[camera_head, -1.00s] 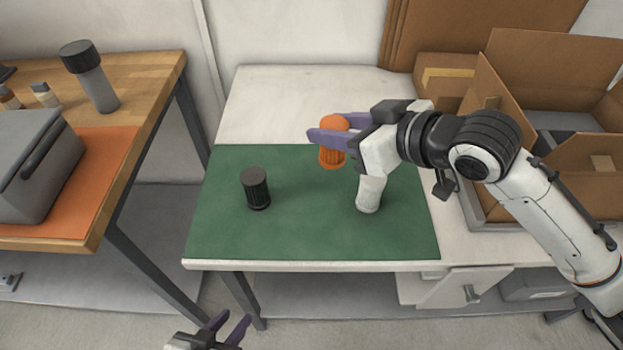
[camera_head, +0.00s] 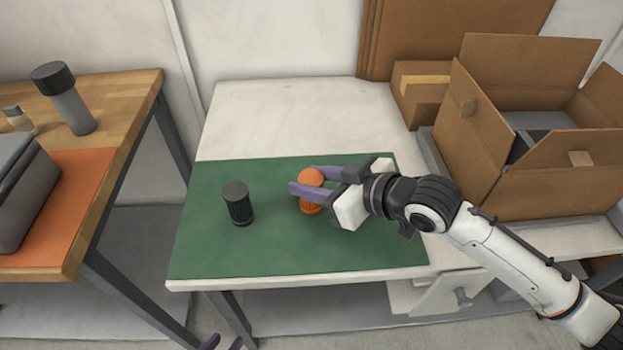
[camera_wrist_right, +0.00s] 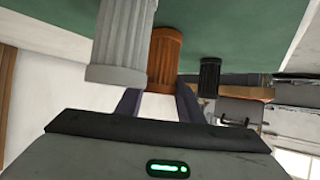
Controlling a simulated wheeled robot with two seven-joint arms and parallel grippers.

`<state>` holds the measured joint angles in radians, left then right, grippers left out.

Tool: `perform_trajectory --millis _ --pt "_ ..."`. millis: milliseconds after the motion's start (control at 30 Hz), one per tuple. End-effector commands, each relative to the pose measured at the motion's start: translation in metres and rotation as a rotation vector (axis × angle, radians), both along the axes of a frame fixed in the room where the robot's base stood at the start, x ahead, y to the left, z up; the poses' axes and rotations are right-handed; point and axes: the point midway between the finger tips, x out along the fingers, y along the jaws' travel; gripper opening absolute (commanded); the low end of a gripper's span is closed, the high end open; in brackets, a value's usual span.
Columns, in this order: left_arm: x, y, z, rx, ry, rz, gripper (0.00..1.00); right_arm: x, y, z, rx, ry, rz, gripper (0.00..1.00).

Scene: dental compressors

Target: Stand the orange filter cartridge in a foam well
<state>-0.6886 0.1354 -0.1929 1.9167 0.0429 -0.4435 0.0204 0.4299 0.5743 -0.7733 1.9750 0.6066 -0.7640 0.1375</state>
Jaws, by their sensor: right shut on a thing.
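The orange filter cartridge (camera_head: 311,203) is upright over the green mat (camera_head: 215,255). My right gripper (camera_head: 305,183) is shut on it, reaching in from the right. In the right wrist view the orange cartridge (camera_wrist_right: 164,60) is between the fingers. I cannot tell whether its base touches the mat. My left gripper (camera_head: 222,343) shows only two separated fingertips at the bottom edge, with nothing seen between them. An open cardboard box (camera_head: 480,115) on the right has grey material (camera_head: 540,121) inside, possibly foam; no wells can be made out.
A black ribbed cartridge (camera_head: 238,206) stands on the mat left of the orange one. A wooden bench (camera_head: 120,93) is at left. The mat's front left is clear.

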Motion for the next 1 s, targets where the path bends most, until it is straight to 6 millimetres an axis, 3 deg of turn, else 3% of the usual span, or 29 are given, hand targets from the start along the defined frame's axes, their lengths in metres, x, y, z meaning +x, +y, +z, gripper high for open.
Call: perform_trajectory --millis 100,133,233,600,1000 --pt "0.000 0.000 0.000 -0.001 -0.001 -0.001 0.31 0.000 0.000 -0.003 0.001 0.001 0.000 0.12" --pt "0.000 -0.001 0.000 -0.001 -0.001 -0.001 0.31 0.000 0.000 -0.003 0.000 0.000 0.000 0.36" --pt "0.000 -0.001 0.000 -0.001 -0.001 -0.001 0.31 0.000 0.000 -0.003 0.000 0.000 0.000 0.53" --pt "0.001 -0.001 0.001 -0.002 -0.003 0.000 0.31 0.000 0.000 0.002 0.001 -0.002 0.000 0.53" --pt "0.003 -0.001 0.005 -0.003 -0.007 0.002 0.31 -0.047 -0.050 0.036 -0.005 0.001 -0.002 0.53"
